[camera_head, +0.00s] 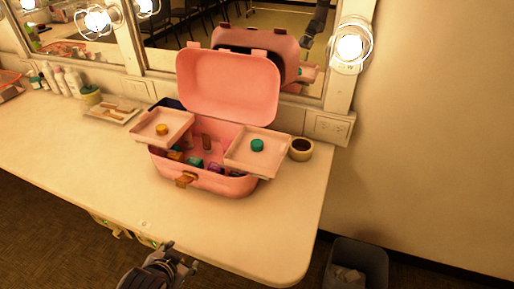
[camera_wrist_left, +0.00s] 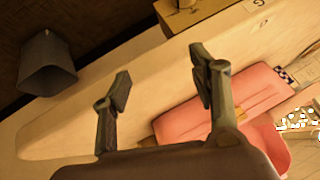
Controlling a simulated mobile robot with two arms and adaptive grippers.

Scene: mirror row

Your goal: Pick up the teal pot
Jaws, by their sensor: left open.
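The teal pot (camera_head: 257,145) is a small round jar. It sits on the right raised tray (camera_head: 243,162) of an open pink case (camera_head: 228,88) on the counter. My left gripper (camera_head: 180,262) is low in the head view, in front of the counter's front edge and well apart from the pot. In the left wrist view the left gripper (camera_wrist_left: 160,78) has its fingers spread with nothing between them. The pink case (camera_wrist_left: 185,122) shows there at the right, partly behind a finger; I cannot make out the teal pot in that view. My right gripper is not in view.
An orange pot (camera_head: 162,129) sits on the case's left tray. A dark-rimmed round container (camera_head: 300,149) stands right of the case. Mirrors and bulbs (camera_head: 350,47) line the back. A bin (camera_head: 356,265) stands on the floor at right. The counter front (camera_head: 110,180) is clear.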

